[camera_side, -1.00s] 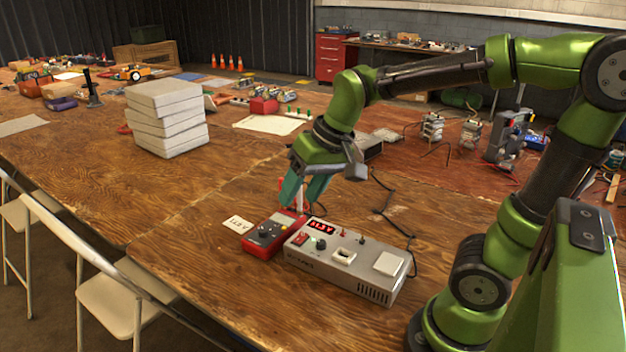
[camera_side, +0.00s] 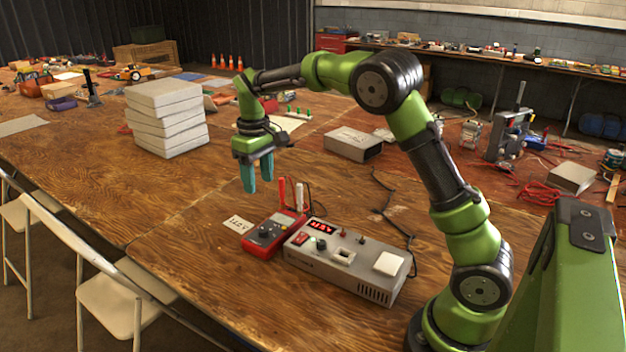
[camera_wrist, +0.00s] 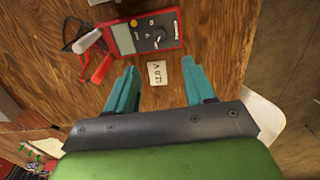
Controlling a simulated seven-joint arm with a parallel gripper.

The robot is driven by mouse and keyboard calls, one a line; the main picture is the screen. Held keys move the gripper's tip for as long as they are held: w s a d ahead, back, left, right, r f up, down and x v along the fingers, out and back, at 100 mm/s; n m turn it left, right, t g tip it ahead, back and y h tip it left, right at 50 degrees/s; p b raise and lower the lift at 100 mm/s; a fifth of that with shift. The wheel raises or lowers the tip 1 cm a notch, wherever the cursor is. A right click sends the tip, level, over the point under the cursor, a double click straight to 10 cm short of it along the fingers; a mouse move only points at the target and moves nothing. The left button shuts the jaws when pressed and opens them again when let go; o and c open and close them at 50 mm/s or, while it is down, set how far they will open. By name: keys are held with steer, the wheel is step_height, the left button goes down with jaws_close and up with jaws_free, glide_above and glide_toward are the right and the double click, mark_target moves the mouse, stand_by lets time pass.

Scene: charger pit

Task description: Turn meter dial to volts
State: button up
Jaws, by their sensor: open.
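The red multimeter (camera_side: 271,236) lies on the wooden table, left of the grey power supply, with a dark dial (camera_side: 264,232) on its face. In the wrist view the multimeter (camera_wrist: 144,34) is at the top, with its screen and dial (camera_wrist: 158,31) visible; the dial's setting is too small to read. My gripper (camera_side: 251,187) is raised above the table, behind and left of the meter, with teal fingers apart and nothing between them. The open fingers (camera_wrist: 158,92) also show in the wrist view. A red probe (camera_side: 282,192) and a white probe (camera_side: 299,197) stand behind the meter.
The grey power supply (camera_side: 352,262) with a red lit display sits right of the meter. A small paper label (camera_side: 238,224) lies to its left. A stack of white boxes (camera_side: 166,117) stands farther left. A grey box (camera_side: 354,143) and black cable lie behind.

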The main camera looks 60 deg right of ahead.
mark_target(263, 230)
step_height(263, 230, down, 14)
steer(key=shift+r, duration=0.1)
stand_by(0.4)
jaws_close()
steer(key=shift+m, duration=0.4)
steer(key=m, duration=0.4)
steer(key=shift+m, duration=0.4)
steer(key=m, duration=0.6)
steer(key=shift+r, duration=0.1)
